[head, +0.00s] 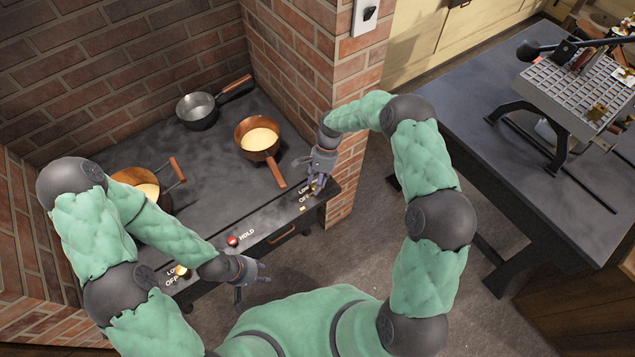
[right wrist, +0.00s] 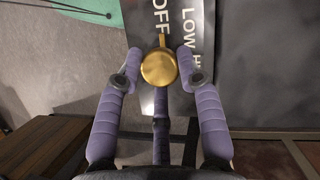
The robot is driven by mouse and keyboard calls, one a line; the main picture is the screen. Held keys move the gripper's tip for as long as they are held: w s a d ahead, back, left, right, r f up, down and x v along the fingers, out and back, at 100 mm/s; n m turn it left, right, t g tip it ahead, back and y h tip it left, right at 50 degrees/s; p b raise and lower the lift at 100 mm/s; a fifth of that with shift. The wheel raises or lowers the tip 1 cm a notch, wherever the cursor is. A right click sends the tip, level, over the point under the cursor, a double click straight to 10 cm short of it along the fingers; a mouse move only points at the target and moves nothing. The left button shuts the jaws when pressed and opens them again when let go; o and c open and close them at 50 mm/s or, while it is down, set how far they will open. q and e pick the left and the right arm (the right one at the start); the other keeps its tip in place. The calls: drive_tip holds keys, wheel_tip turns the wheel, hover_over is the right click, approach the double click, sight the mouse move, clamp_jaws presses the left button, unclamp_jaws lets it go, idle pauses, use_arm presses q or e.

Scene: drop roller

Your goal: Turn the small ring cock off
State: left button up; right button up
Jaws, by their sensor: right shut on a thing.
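A brass cock (right wrist: 158,68) with a round knob sits between the fingers of my right gripper (right wrist: 158,82) in the right wrist view. Its narrow tip points up the picture, close to the OFF lettering, with LOW to the right. In the head view my right gripper (head: 317,184) is at the right end of the stove's front panel, shut on this cock and mostly covering it. A second brass cock (head: 182,270) is at the panel's left end, beside its own LOW and OFF marks. My left gripper (head: 256,272) is open and empty in front of the panel.
A copper pan (head: 258,141) stands behind my right gripper, its handle reaching toward it. A grey pan (head: 198,110) is further back; another copper pan (head: 137,178) is partly behind my left arm. A red HOLD button (head: 232,241) is mid-panel. A brick pillar (head: 345,170) borders the right side.

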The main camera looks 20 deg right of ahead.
drive_tip(key=shift+a+r, duration=0.1)
drive_tip(key=shift+a, duration=0.1)
drive_tip(key=o, duration=1.1)
drive_tip(key=shift+a, duration=0.1)
drive_tip(key=shift+o, duration=0.2)
wheel_tip(320, 180, up, 10)
